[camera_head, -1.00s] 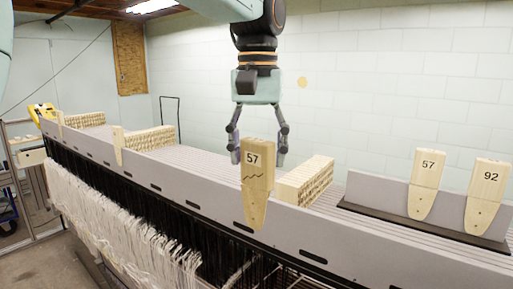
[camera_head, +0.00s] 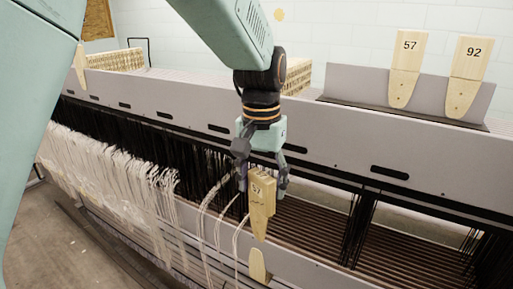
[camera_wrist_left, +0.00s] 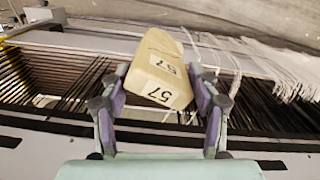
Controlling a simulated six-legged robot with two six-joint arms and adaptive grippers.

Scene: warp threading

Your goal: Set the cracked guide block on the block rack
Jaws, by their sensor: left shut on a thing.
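My left gripper (camera_head: 262,178) is shut on the cracked guide block (camera_head: 261,205), a pale wooden block marked 57 with a dark zigzag crack. The block hangs tip down in front of the loom's grey beam, over the dark rods. In the left wrist view the block (camera_wrist_left: 162,75) sits between the two fingers of the gripper (camera_wrist_left: 162,92), with 57 on two faces. The block rack (camera_head: 342,83), a grey back panel on a dark base, stands on the beam top at upper right. It bears a block marked 57 (camera_head: 406,70) and a block marked 92 (camera_head: 465,78). My right gripper is out of view.
The long grey slotted beam (camera_head: 330,148) lies between the held block and the rack. White warp threads (camera_head: 120,175) hang at left, with some strands near the block. A pale wooden tip (camera_head: 258,266) shows just below it. Stacked pale blocks (camera_head: 298,75) stand behind my arm.

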